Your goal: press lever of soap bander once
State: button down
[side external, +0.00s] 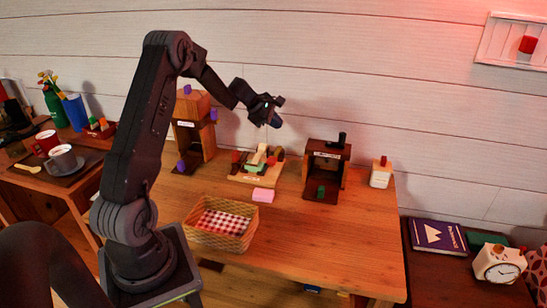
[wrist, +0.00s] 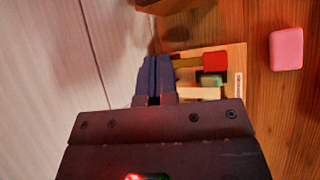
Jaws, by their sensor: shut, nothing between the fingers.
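A light wooden device that looks like the soap bander (side external: 240,178) stands at the middle of the table, in front of the wall. It has a red end piece (side external: 236,157), a pale bar and a green block (side external: 255,167); its label is too small to read. In the wrist view, its board (wrist: 236,58), red piece (wrist: 214,62) and green block (wrist: 211,80) show right of the fingers; my gripper body hides part of it. My gripper (side external: 275,121) is shut and empty, in the air above the device and apart from it. Its dark blue fingers (wrist: 154,65) are together.
A pink block (side external: 263,195) lies in front of the device. A wicker basket (side external: 247,243) with checked cloth stands at the front left. The front right table is clear.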

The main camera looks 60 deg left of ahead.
aim_at(275, 157)
jog(key=shift+a+f, duration=0.3)
jog(key=shift+a, duration=0.15)
jog(key=shift+f, duration=0.1)
jog(key=shift+s+d+f, duration=0.1)
jog(key=shift+d+f, duration=0.05)
jog(key=shift+f, duration=1.25)
jog(key=shift+s+d+f, duration=0.1)
jog(key=shift+s+f, duration=0.05)
jog(key=shift+f, duration=1.3)
jog(key=shift+s+d+f, duration=0.1)
jog(key=shift+d+f, duration=0.05)
jog(key=shift+f, duration=1.25)
jog(key=shift+f, duration=0.45)
jog(key=shift+s+d+f, duration=0.1)
jog(key=shift+f, duration=0.7)
jog(key=shift+s+d+f, duration=0.1)
jog(key=shift+f, duration=0.7)
jog(key=shift+r, duration=0.15)
jog(key=shift+w+a+r, duration=0.1)
jog(key=shift+r, duration=0.85)
jog(key=shift+w+a+r, duration=0.1)
jog(key=shift+r, duration=0.8)
